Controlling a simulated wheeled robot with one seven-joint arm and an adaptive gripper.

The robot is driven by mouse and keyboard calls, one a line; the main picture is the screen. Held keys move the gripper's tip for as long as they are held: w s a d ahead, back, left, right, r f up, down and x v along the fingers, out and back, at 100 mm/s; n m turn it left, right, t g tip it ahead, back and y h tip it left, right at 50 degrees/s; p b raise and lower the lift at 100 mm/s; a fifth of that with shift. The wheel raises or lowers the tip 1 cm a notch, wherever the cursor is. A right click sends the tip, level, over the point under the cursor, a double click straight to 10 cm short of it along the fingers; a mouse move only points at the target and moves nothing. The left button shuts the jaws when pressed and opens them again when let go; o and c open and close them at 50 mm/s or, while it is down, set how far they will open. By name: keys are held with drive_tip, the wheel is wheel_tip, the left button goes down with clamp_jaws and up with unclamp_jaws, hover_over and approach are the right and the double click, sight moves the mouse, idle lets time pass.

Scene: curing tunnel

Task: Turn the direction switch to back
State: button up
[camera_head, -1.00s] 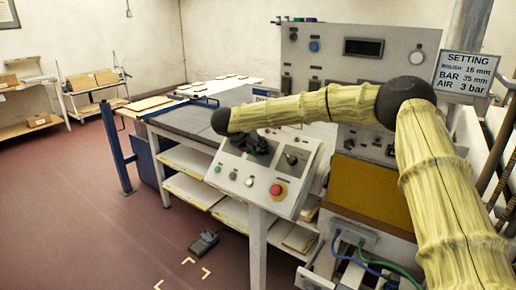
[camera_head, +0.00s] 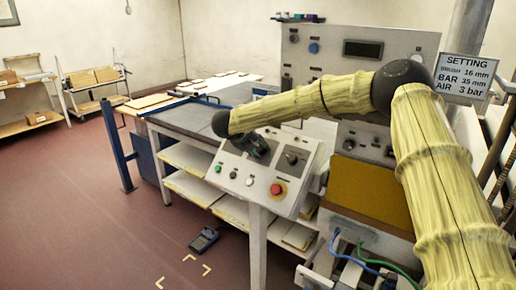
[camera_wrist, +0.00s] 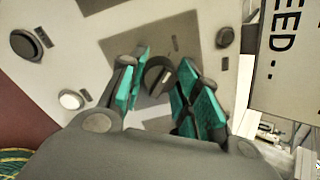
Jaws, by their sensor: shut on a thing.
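A dark round rotary knob (camera_wrist: 159,76) sits on a grey square plate of the sloped control panel (camera_head: 238,194). It seems to be the direction switch, but I can read no label on it and its pointing is hard to make out. My gripper (camera_wrist: 162,92) is over the panel with its green-padded fingers on both sides of the knob, shut on it. In the head view my gripper (camera_head: 257,149) covers the panel's upper left part and hides this knob.
The panel also bears a second knob (camera_head: 292,157), a red emergency button (camera_head: 277,189), a white button (camera_head: 249,181) and a green button (camera_head: 217,168). A tall cabinet (camera_head: 330,50) stands behind. A foot pedal (camera_head: 204,240) lies on the floor. The floor at left is clear.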

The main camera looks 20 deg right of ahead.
drive_tip(key=o, duration=1)
drive_tip(key=v, duration=1.2)
